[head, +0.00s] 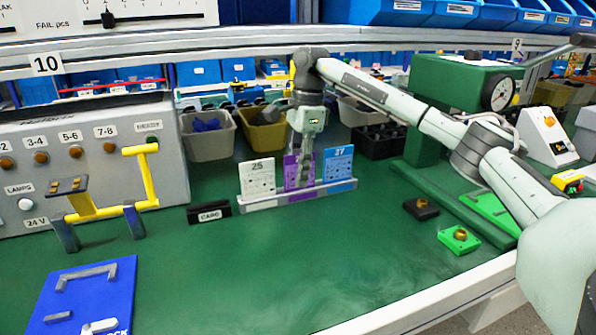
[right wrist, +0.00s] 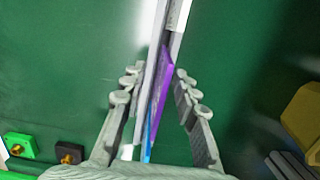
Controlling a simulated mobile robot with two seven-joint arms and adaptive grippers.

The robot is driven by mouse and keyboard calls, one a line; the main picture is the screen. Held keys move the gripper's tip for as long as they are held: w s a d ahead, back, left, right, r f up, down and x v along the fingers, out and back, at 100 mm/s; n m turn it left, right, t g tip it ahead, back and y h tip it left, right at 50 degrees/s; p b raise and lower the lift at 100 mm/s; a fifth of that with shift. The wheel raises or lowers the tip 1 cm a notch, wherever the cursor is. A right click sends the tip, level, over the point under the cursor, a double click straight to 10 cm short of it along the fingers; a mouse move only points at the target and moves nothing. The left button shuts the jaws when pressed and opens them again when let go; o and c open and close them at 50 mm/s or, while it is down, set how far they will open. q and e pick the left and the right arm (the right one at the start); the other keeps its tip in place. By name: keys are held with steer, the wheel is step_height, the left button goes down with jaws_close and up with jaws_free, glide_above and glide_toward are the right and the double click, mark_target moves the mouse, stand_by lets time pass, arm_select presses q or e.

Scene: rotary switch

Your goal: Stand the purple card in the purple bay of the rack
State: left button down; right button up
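The rack (head: 288,199) is a light grey strip on the green bench with upright cards in it. A white card marked 25 (head: 258,177) stands at its left, and a blue card marked 27 (head: 339,165) at its right. The purple card (head: 291,172) stands between them in the middle bay, partly hidden by my right gripper (head: 303,178). In the right wrist view the purple card (right wrist: 163,88) shows nearly edge-on between my right fingers (right wrist: 155,100). Those fingers are apart, with gaps on both sides of the card. My left gripper is out of view.
A black CABG-like label block (head: 209,212) sits left of the rack. A grey switch panel with yellow handles (head: 90,165) stands at the left. Bins (head: 207,140) are behind the rack. A green press (head: 450,90) is at the right.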

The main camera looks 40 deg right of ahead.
steer(key=r, duration=0.4)
steer(key=d+r, duration=0.1)
steer(key=r, duration=0.6)
steer(key=shift+s+d+r, duration=0.15)
steer(key=shift+r, duration=0.25)
step_height(320, 180, up, 9)
steer(key=p, duration=0.1)
steer(key=shift+p, duration=0.4)
